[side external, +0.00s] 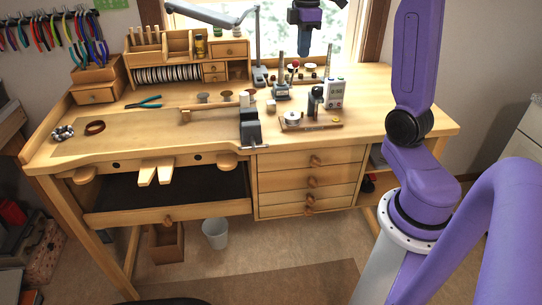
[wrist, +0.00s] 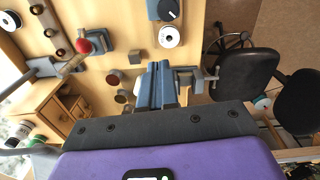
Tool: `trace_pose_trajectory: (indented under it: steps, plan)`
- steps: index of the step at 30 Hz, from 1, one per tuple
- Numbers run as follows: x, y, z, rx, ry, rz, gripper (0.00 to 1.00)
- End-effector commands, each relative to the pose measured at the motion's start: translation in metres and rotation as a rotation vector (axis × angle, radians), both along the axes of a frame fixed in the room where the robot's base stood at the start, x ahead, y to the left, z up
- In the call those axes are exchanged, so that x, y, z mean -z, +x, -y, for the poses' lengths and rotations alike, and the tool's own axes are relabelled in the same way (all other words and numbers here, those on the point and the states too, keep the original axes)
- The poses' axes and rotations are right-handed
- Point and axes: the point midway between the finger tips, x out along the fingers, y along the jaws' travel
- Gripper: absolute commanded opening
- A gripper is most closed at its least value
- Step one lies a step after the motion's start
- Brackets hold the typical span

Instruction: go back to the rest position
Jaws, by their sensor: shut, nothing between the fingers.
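My gripper (side external: 304,50) is at the top of the side external view, in front of the window and above the back of the workbench (side external: 385,120). It points down, and its blue fingers are together with nothing between them. In the wrist view the closed fingers (wrist: 160,85) reach out over the bench top, apart from the things below. My purple arm stands at the right of the side external view.
A desk lamp (side external: 215,17) stands close left of my gripper. Below are small tool stands, a digital gauge (side external: 334,93) and a dark vise (side external: 250,127). A wooden organiser (side external: 228,50) stands back left. The right bench top is clear. A black chair (wrist: 245,75) shows in the wrist view.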

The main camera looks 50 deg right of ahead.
Motion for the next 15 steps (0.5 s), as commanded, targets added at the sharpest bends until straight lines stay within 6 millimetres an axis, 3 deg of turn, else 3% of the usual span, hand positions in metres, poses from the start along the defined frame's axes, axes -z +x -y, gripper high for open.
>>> trace_pose_trajectory:
  steps: [1, 6, 11, 15]
  plan:
    - [0.005, -0.002, -0.024, -0.022, 0.002, -0.001, 0.00]
    - [0.021, -0.017, -0.092, -0.056, 0.006, 0.000, 0.00]
    - [0.037, -0.044, -0.147, -0.091, 0.011, 0.001, 0.00]
    - [0.052, -0.078, -0.187, -0.120, 0.014, 0.001, 0.00]
